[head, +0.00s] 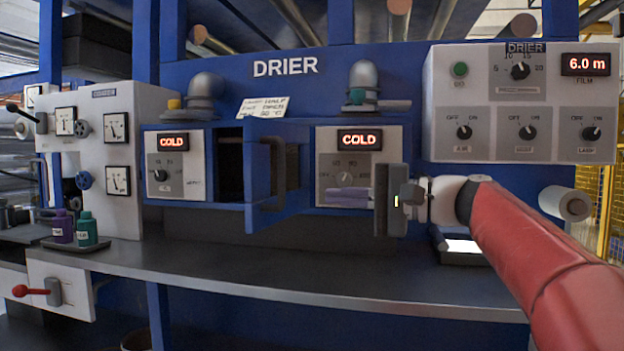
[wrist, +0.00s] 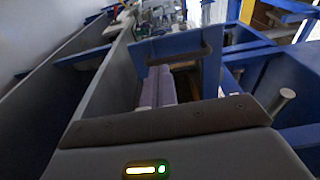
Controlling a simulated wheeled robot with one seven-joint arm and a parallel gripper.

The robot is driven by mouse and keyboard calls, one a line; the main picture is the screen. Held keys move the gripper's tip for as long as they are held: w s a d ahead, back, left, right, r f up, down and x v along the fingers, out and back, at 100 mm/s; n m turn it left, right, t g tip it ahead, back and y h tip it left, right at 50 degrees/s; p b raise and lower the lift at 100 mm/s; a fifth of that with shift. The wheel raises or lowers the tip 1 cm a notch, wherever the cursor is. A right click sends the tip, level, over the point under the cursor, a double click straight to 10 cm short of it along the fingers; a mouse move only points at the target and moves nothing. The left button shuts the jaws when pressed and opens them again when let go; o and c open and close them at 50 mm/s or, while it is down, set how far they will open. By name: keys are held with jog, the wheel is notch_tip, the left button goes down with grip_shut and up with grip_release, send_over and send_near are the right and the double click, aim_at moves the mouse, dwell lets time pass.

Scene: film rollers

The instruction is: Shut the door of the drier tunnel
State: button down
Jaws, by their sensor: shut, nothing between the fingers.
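The drier tunnel (head: 190,223) is a blue housing with a dark opening (head: 230,165) between two grey panels.
A dark bench (head: 300,272) runs below the drier. Purple and green bottles (head: 87,230) stand on a tray at the left. A grey switch box (head: 520,100) hangs at upper right. The space before the door looks clear.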

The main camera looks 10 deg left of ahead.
aim_at(252, 190)
jog(key=p+x, duration=0.2)
jog(key=x, duration=1.2)
jog(key=shift+s+r, duration=0.1)
jog(key=shift+s, duration=0.05)
jog(key=shift+a, duration=0.15)
